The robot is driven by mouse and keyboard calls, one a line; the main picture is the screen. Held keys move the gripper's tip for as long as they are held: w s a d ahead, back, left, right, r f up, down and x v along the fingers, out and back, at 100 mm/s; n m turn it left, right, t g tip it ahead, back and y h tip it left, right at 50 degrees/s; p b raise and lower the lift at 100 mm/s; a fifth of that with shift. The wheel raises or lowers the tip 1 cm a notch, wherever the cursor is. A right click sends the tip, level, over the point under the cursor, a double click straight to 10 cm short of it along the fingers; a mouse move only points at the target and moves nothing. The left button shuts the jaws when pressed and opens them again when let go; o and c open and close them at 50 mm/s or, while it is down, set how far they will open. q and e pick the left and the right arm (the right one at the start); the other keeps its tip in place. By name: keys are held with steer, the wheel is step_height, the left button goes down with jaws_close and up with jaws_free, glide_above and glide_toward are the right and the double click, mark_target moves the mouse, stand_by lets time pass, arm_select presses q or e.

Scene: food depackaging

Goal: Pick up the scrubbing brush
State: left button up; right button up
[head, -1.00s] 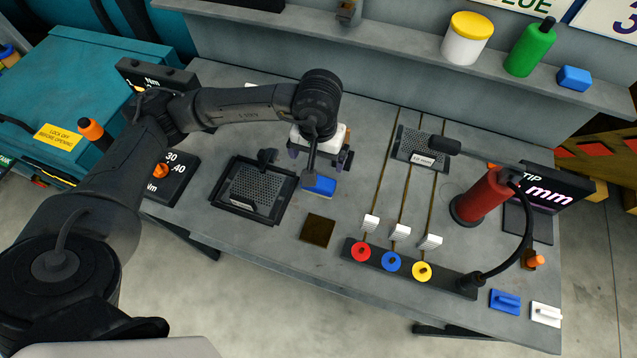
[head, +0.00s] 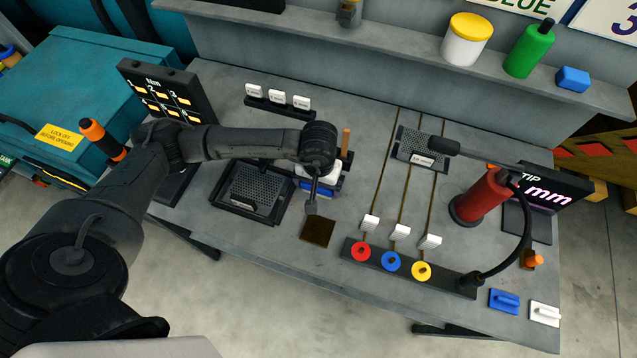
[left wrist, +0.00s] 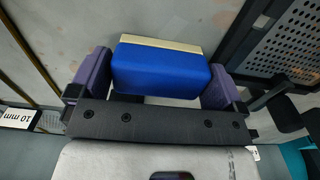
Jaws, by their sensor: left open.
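The scrubbing brush, a blue block with a cream layer along one side, shows in the left wrist view (left wrist: 160,72). It lies between the two purple fingers, with little or no gap at either side; I cannot tell whether they touch it. In the head view only a strip of the blue brush (head: 306,187) shows, mostly covered by my left wrist. My left gripper (head: 319,186) is open and straddles the brush low over the bench. My right gripper is not in view.
A black tray with a perforated grid (head: 257,190) lies just left of the gripper. A brown square plate (head: 317,231) lies in front. An upright wooden handle (head: 346,141) stands close behind. A red cylinder with a hose (head: 481,196) stands right. White blocks (head: 277,98) sit at the back.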

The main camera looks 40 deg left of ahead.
arm_select(q)
steer(key=shift+f, duration=0.7)
steer(key=c, duration=0.6)
steer(key=shift+r, duration=0.1)
steer(key=shift+r, duration=0.4)
steer(key=r, duration=0.3)
steer(key=shift+w+d+r, duration=0.25)
steer(key=shift+d+r, duration=0.1)
steer(key=w+d+r+b, duration=0.1)
steer(key=w+d+r, duration=0.4)
steer(key=d, duration=0.4)
steer(key=shift+w+d+r, duration=0.15)
steer(key=shift+d+r, duration=0.1)
steer(key=shift+r, duration=0.45)
